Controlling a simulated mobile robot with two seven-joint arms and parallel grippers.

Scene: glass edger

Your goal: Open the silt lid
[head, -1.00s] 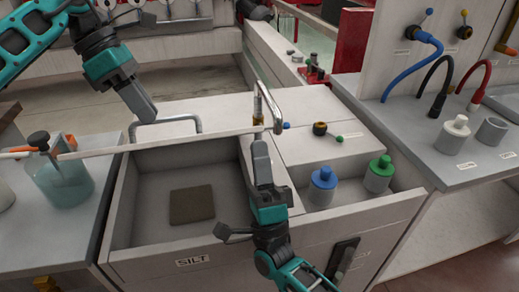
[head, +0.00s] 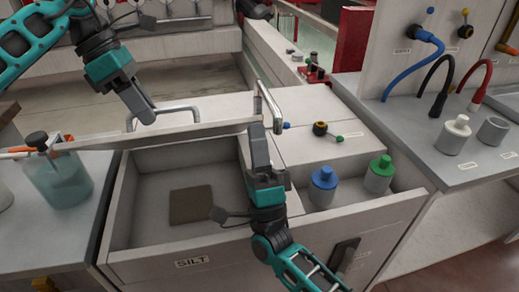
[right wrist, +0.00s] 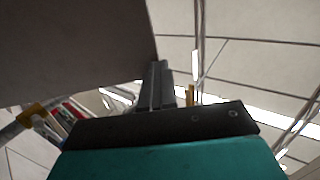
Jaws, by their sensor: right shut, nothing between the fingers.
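The silt lid (head: 185,136) is raised over the open silt bin, seen nearly edge-on as a long pale strip in the head view. Its silver bar handle (head: 165,111) shows behind that edge. The bin (head: 118,215), labelled SILT, has a brown patch (head: 191,204) on its floor. My right gripper (head: 258,130) is shut and empty, its tips at the right end of the lid's edge. In the right wrist view a broad grey panel, apparently the lid's underside (right wrist: 70,45), is beside the fingers (right wrist: 160,80). My left gripper (head: 146,115) is near the handle; its jaw opening is unclear.
Blue-capped (head: 323,186) and green-capped (head: 379,174) bottles stand in a tray right of the bin. A silver bent bar (head: 268,104) rises behind my right gripper. A jar (head: 57,180) stands at the left. Hoses (head: 430,55) hang at the right.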

